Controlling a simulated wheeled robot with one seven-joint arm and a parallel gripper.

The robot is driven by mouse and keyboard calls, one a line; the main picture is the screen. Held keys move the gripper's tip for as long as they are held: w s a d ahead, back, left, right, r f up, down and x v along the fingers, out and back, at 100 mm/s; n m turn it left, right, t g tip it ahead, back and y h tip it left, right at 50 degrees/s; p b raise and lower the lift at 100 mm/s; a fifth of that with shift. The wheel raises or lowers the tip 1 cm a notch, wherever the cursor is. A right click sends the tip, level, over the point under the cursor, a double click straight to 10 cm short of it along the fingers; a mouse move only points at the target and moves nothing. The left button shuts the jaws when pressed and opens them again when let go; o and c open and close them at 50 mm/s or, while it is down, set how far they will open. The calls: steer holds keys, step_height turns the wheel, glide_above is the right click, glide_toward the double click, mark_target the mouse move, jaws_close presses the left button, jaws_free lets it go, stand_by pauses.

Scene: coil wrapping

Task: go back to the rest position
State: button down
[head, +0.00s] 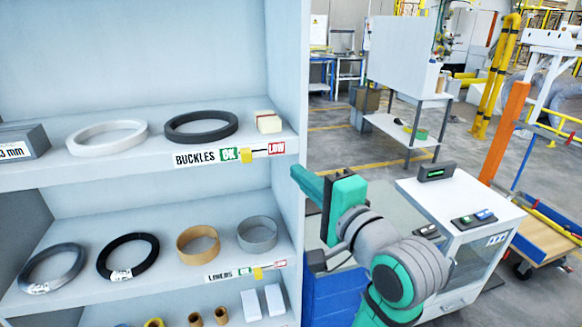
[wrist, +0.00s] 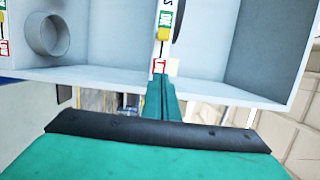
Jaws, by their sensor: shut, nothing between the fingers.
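My gripper (head: 299,174) is shut and empty. In the head view its green fingers point left and upward, close by the right edge of the shelf unit (head: 299,70). In the wrist view the closed fingers (wrist: 164,80) reach up toward the shelf edge, near the red LOW end of a label strip. I cannot tell whether they touch the shelf. The BUCKLES strip (head: 193,159) runs along the upper shelf's front edge, with a yellow slider (head: 246,155) between OK and LOW. The slider also shows in the wrist view (wrist: 164,34).
White (head: 84,138) and black (head: 182,127) rings lie on the upper shelf; several more rings lie below. A white cabinet (head: 420,205) stands right of my arm, with a blue cart (head: 545,228) beyond. Open floor (head: 350,150) shows behind the arm.

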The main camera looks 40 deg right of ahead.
steer(key=shift+s+a, duration=0.1)
steer(key=shift+s, duration=0.55)
steer(key=w+a+f+n+h, duration=0.1)
steer(key=w+a+f, duration=0.15)
steer(key=f, duration=0.75)
steer(key=w+a+f, duration=0.2)
steer(key=a+f, duration=0.2)
steer(key=f, duration=0.6)
steer(key=s+a+f+n+g, duration=0.1)
steer(key=s+a+f+n, duration=0.1)
steer(key=a+f, duration=0.35)
steer(key=s+a+f+n+g, duration=0.1)
steer(key=s+a+f, duration=0.15)
steer(key=f, duration=0.65)
steer(key=s+a+f+n, duration=0.6)
steer(key=s+a+f, duration=0.3)
steer(key=s, duration=0.2)
steer(key=s+a+n+y, duration=0.1)
steer(key=s+a+n, duration=0.3)
steer(key=s, duration=0.4)
steer(key=s+a+n+y, duration=0.1)
steer(key=s+a+n, duration=0.2)
steer(key=s+n, duration=0.2)
steer(key=s, duration=0.3)
steer(key=shift+s+a+f+g+y, duration=0.2)
steer(key=shift+s+a+g+y, duration=0.1)
steer(key=shift+a, duration=0.1)
